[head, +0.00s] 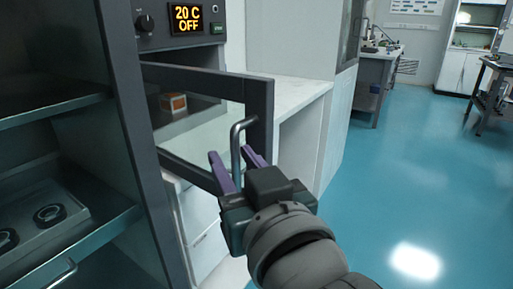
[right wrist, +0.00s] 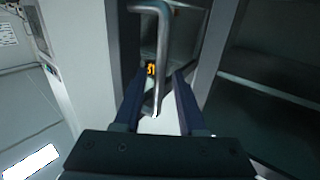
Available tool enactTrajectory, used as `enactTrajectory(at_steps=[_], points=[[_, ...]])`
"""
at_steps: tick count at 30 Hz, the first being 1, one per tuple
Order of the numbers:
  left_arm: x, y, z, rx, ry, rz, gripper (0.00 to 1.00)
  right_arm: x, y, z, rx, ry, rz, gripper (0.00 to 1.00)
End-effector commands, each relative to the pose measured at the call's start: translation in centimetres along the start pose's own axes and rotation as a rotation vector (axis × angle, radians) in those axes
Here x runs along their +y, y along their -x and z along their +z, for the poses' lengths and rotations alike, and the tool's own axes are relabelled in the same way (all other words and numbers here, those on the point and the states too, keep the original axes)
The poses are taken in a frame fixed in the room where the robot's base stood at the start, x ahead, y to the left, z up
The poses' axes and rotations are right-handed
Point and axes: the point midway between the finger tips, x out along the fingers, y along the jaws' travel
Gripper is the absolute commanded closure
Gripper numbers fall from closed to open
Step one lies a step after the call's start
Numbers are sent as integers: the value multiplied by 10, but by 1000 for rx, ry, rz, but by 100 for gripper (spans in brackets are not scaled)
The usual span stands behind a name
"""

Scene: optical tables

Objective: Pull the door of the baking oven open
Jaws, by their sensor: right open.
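The baking oven (head: 154,43) is at the upper left, with a lit display reading 20 C OFF. Its dark-framed door (head: 261,108) stands out at an angle from the oven front, partly open. The grey bar handle (head: 236,148) is on the door's right side; it also shows in the right wrist view (right wrist: 162,45). My right gripper (head: 238,166) is open at the handle's lower part. The handle's lower end lies between its two fingers in both views; I cannot tell whether they touch it. My left gripper is not in view.
A dark cabinet with shelves (head: 50,112) stands close on the left. A small orange-and-white box (head: 173,103) shows through the door's window. A white counter (head: 300,95) is behind the door. The blue floor (head: 410,180) at right is open.

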Motion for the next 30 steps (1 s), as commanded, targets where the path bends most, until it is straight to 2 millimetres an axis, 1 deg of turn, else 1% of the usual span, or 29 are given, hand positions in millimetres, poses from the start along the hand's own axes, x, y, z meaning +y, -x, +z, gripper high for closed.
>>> enactTrajectory(at_steps=[8,11,14,21,24,27,30], points=[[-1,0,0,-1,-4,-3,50,1,1,-1,2,0,1,55],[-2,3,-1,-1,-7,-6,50,1,8,-1,0,-1,1,55],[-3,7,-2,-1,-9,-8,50,0,23,-2,0,0,1,55],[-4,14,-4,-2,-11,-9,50,0,71,0,-2,0,0,55],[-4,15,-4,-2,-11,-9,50,0,86,0,-2,0,0,55],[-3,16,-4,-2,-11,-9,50,0,95,0,0,-1,0,55],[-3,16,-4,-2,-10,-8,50,0,99,0,1,-1,0,55]])
